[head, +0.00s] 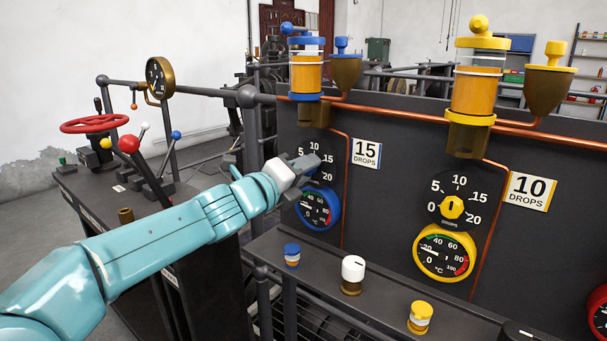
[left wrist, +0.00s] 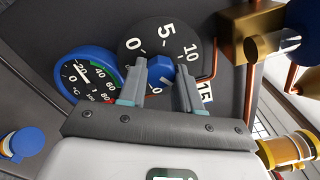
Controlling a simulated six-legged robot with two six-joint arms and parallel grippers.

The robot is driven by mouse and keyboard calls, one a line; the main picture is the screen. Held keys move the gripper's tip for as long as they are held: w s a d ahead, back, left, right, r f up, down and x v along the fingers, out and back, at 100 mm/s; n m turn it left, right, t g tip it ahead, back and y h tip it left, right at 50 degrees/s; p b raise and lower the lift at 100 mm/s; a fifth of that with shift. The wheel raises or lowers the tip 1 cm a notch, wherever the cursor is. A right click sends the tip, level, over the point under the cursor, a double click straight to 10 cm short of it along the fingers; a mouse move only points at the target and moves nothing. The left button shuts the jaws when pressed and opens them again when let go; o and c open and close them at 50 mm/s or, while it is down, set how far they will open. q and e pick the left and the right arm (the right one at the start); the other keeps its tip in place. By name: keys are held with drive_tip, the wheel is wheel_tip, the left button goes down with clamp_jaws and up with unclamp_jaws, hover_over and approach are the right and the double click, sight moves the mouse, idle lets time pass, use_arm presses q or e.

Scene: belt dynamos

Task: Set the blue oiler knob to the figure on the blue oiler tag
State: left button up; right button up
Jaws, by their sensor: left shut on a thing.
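The blue oiler knob (left wrist: 160,70) sits at the middle of a black dial (left wrist: 132,45) marked 0, 5, 10 and on. My left gripper (left wrist: 160,72) is shut on the knob, one finger on each side. In the head view the left gripper (head: 312,165) covers the knob and part of the dial (head: 317,145). I cannot tell where the knob's pointer stands. The blue oiler tag (head: 366,154) reads 15 DROPS, right of the dial. The blue oiler (head: 306,74), with amber oil, is above. My right gripper is not in view.
A blue-rimmed gauge (head: 318,208) is just below the dial. A copper pipe (head: 347,200) runs down beside it. The yellow oiler knob (head: 452,207) and its 10 DROPS tag (head: 531,191) are to the right. Blue, white and yellow capped pots stand on the ledge (head: 385,290) below.

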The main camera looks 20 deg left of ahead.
use_arm(q)
drive_tip(key=shift+m, duration=0.3)
drive_tip(key=o, duration=1)
drive_tip(key=shift+o, duration=0.2)
drive_tip(key=v, duration=1.6)
drive_tip(key=shift+s, duration=0.2)
